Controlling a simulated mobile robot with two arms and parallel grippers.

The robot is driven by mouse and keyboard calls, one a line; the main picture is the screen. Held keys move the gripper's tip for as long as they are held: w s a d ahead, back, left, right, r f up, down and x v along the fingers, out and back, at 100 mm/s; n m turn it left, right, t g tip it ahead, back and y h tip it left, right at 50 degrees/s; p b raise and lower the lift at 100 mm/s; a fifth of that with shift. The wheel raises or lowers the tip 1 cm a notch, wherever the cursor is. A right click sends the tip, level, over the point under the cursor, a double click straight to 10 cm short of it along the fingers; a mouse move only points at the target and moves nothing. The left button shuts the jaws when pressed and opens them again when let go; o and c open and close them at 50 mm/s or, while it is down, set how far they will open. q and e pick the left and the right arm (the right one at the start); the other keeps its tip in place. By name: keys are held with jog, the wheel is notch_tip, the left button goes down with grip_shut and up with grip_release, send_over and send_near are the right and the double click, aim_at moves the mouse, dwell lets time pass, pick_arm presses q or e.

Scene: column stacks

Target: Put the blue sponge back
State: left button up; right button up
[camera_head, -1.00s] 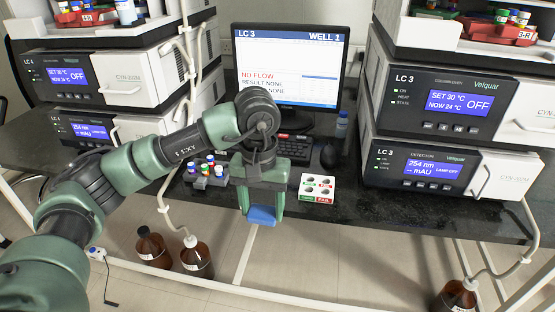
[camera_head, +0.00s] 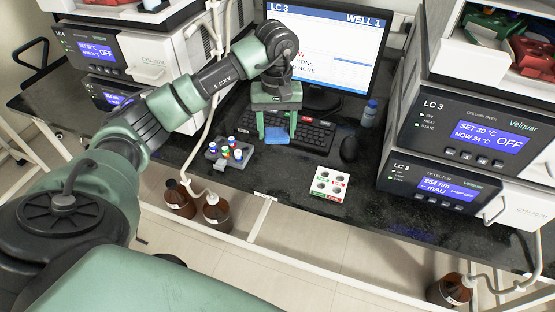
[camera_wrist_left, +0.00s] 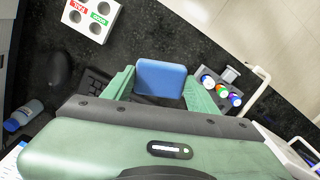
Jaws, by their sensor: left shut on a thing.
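The blue sponge (camera_head: 277,134) is between the fingers of my left gripper (camera_head: 276,140), which is shut on it. In the head view they are in front of the monitor, over the black keyboard (camera_head: 312,136). In the left wrist view the sponge (camera_wrist_left: 161,77) shows clearly between the two green fingers of the gripper (camera_wrist_left: 160,88), with dark bench beyond it. The gap below the sponge is hard to judge. My right gripper is not in view.
A grey rack (camera_head: 230,153) with coloured-cap vials stands left of the gripper. A white card with wells (camera_head: 328,184), a mouse (camera_head: 349,149) and a blue-capped bottle (camera_head: 368,115) are to the right. Instrument stacks flank the bench. Bare bench (camera_head: 285,170) lies in front of the keyboard.

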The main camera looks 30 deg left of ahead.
pick_arm(q)
jog(key=p, duration=0.1)
send_near(277, 170)
notch_tip(277, 170, down, 5)
jog(key=shift+s+f, duration=0.1)
jog(key=shift+f, duration=0.4)
jog(key=shift+f, duration=0.2)
jog(key=o, duration=1.2)
